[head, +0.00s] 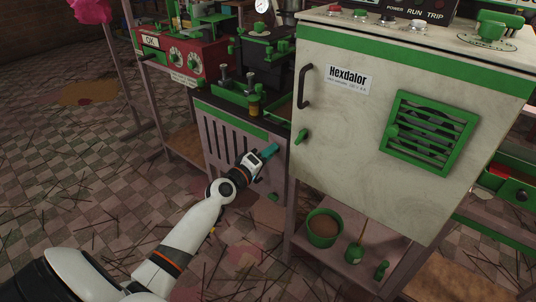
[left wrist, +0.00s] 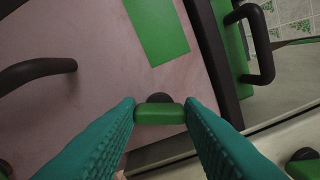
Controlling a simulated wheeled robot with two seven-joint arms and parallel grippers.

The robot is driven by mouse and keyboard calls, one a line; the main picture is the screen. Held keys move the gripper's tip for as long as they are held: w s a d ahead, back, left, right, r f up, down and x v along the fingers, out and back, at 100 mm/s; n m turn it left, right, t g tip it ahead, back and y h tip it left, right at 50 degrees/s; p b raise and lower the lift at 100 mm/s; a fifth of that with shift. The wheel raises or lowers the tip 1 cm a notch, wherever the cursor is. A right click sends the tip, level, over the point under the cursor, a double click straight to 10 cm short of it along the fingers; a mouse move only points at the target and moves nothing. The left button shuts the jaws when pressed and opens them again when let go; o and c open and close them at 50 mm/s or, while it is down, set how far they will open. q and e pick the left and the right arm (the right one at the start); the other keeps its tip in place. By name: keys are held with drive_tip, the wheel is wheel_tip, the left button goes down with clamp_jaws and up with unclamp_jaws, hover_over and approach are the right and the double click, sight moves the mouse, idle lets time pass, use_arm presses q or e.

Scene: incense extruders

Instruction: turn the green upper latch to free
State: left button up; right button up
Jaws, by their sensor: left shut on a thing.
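My left gripper (head: 269,152) reaches the slotted pale panel (head: 221,140) of the low machine, near its right edge. In the left wrist view, its two teal fingers (left wrist: 160,114) are shut on a small green latch (left wrist: 160,116), one fingertip at each end. The latch lies crosswise in that view, with a dark round pivot behind it. In the head view this latch is hidden by the gripper. A second green latch (head: 273,197) shows lower on the same panel. My right gripper is not in view.
A large cream cabinet (head: 355,165) marked Hexdalor stands close to the right, with a black handle (head: 305,87) and its own green latch (head: 301,136). Green pots (head: 323,228) stand on the shelf below it. The tiled floor in front is littered with thin sticks.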

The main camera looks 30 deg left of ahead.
use_arm(q)
drive_tip(key=o, duration=1)
drive_tip(key=shift+s+a+b, duration=0.15)
drive_tip(key=shift+s, duration=1.85)
drive_tip(key=shift+s+a+b, duration=0.1)
drive_tip(key=shift+s+a, duration=0.05)
drive_tip(key=shift+s, duration=1.85)
drive_tip(key=shift+s+a+b, duration=0.15)
drive_tip(key=shift+s, duration=1.85)
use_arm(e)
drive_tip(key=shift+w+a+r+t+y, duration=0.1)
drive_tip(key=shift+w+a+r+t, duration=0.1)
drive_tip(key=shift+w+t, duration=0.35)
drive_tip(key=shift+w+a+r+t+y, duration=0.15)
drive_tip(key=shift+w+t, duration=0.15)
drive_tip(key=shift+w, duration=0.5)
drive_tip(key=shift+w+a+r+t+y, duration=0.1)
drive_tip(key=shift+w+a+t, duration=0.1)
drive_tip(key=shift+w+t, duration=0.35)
